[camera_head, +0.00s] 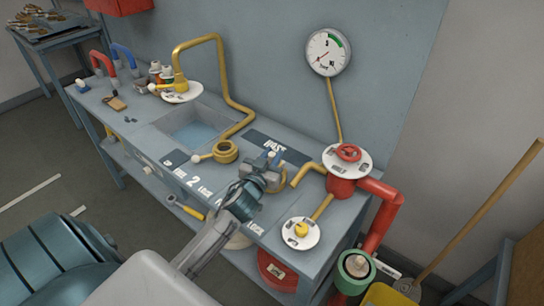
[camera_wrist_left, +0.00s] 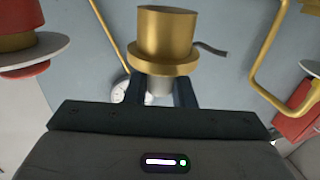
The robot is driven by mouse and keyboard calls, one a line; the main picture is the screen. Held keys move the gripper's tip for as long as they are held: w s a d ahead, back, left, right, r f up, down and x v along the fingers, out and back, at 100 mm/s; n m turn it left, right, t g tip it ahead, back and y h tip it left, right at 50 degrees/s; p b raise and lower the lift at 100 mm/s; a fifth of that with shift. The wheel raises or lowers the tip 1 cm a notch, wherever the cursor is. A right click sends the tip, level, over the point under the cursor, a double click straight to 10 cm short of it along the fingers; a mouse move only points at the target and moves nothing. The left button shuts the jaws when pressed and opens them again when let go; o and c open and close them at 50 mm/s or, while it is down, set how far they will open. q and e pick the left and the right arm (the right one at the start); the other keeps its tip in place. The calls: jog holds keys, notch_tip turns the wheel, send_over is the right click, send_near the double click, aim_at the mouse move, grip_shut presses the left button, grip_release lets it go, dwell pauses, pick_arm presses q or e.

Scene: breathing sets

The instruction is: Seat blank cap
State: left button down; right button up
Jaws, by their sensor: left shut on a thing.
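A brass stepped cap (camera_wrist_left: 166,38), which I take to be the blank cap, has a wide flange and a pale stem below it. My left gripper (camera_wrist_left: 160,92) is shut on that stem. In the head view the left gripper (camera_head: 262,172) is over the bench's right half, beside a dark label plate, and largely hides the cap. A brass ring fitting (camera_head: 224,151) with a white-knobbed lever stands on the bench to its left. I cannot tell whether the cap touches anything. My right gripper is not in view.
A yellow pipe (camera_head: 226,80) arches over the sink recess (camera_head: 193,128). A red valve with handwheel (camera_head: 348,154) and a white-disc fitting (camera_head: 300,233) stand right of the gripper. A gauge (camera_head: 328,52) hangs on the back panel.

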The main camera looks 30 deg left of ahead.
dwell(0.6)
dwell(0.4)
pick_arm(q)
jog(key=shift+f+b, duration=0.2)
jog(key=shift+b, duration=0.25)
jog(key=shift+f+b, duration=0.3)
jog(key=shift+f+b, duration=0.8)
jog(key=shift+b, duration=0.05)
jog(key=shift+r, duration=0.3)
